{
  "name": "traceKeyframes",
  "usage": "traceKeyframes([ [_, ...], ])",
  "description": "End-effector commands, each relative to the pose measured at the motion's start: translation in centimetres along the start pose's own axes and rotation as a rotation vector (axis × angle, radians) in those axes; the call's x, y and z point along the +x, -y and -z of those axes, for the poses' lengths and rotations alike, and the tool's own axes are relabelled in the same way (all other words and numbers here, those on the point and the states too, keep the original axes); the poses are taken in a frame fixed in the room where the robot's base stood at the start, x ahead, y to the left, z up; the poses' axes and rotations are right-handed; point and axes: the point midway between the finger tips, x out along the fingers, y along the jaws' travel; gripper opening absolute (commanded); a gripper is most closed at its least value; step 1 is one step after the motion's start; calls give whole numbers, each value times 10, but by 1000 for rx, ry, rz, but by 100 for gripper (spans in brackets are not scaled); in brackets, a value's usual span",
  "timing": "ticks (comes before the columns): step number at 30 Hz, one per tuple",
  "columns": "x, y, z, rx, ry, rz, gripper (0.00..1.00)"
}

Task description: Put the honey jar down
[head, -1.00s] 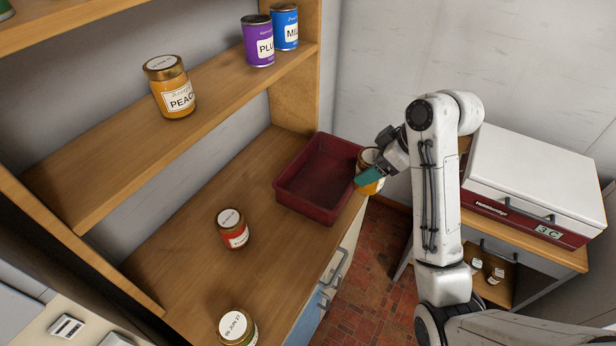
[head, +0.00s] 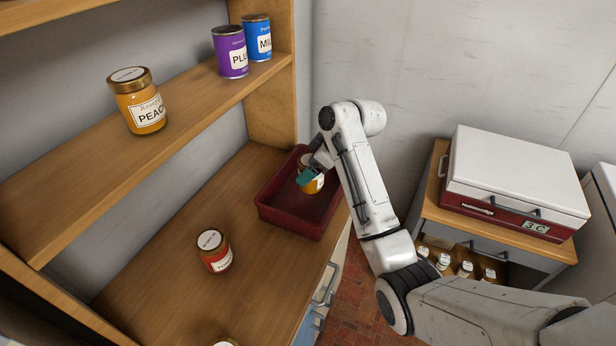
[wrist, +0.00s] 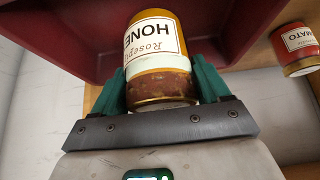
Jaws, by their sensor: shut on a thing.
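The honey jar (head: 316,186) is amber with a white label, which reads HONEY in part in the wrist view (wrist: 155,40). My gripper (head: 307,176) is shut on it, with teal fingers on both sides of the glass in the wrist view (wrist: 158,84). The jar is over or inside the dark red tub (head: 285,218), near its far right part. The tub's red wall also shows behind the jar in the wrist view (wrist: 60,35). I cannot tell whether the jar's base touches the tub floor. My arm hides part of the tub's right side.
A tomato jar (head: 213,250) stands on the wooden counter (head: 165,255) in front of the tub. The shelf above holds a peach jar (head: 137,102), a purple can (head: 229,53) and a blue can (head: 257,37). A white-lidded box (head: 515,180) stands at right.

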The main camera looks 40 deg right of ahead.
Motion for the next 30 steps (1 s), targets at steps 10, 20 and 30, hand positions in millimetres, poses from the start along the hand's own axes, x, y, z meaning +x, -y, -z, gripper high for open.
traceKeyframes([
  [10, 27, -6, -3, 1, 0, 0, 27],
  [20, 45, -7, -14, -2, -3, -3, 27],
  [30, 47, -6, -16, -1, -1, -1, 86],
])
